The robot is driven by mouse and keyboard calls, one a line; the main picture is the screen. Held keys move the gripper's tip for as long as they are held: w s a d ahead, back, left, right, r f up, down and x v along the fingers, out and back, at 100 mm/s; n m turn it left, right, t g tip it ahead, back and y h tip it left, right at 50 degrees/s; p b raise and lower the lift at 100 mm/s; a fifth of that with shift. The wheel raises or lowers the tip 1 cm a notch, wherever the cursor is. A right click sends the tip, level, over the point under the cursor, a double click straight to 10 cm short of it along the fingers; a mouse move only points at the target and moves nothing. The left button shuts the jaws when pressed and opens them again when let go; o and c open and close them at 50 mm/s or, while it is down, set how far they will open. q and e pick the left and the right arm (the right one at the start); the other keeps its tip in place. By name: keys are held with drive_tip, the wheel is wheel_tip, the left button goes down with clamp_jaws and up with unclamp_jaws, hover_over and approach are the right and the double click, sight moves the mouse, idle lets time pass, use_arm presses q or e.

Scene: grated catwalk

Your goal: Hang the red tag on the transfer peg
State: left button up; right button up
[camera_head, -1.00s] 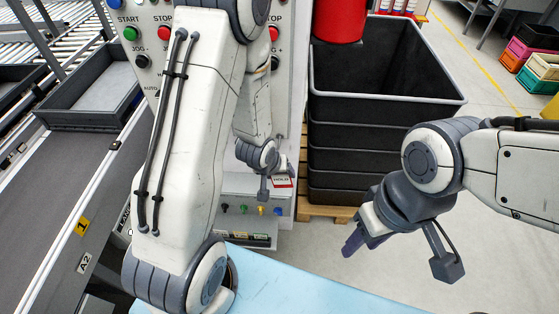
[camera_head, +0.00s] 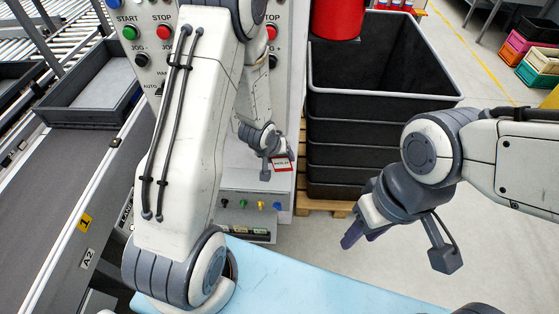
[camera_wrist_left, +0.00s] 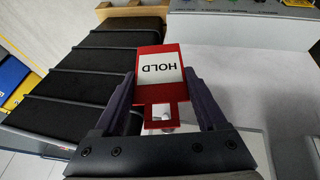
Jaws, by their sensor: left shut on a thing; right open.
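The red tag (camera_head: 283,165) has a white label reading HOLD. My left gripper (camera_head: 275,161) is shut on it in front of the white control cabinet. In the left wrist view the tag (camera_wrist_left: 149,93) sits between both fingers, with a square hole at its near end. Several coloured pegs or knobs (camera_head: 260,205), including green, yellow and blue, stand on the cabinet's lower ledge, below and left of the tag and apart from it. I cannot tell which is the transfer peg. My right gripper (camera_head: 354,236) is open and empty at the right, over the floor.
A conveyor (camera_head: 75,185) with a grey tray (camera_head: 92,95) runs at the left. A light blue surface (camera_head: 300,285) lies in front.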

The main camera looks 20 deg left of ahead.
use_arm(q)
drive_tip(key=shift+w+a+f+p, duration=0.25)
drive_tip(key=shift+w+p, duration=0.1)
drive_tip(key=shift+w, duration=0.55)
drive_tip(key=shift+w+a+f+p, duration=0.15)
drive_tip(key=shift+w+a+p, duration=0.15)
drive_tip(key=shift+w, duration=0.6)
drive_tip(key=shift+w+a+f+p, duration=0.25)
drive_tip(key=shift+w+p, duration=0.1)
drive_tip(key=shift+w, duration=0.55)
drive_tip(key=o, duration=1.2)
drive_tip(key=shift+o, duration=0.2)
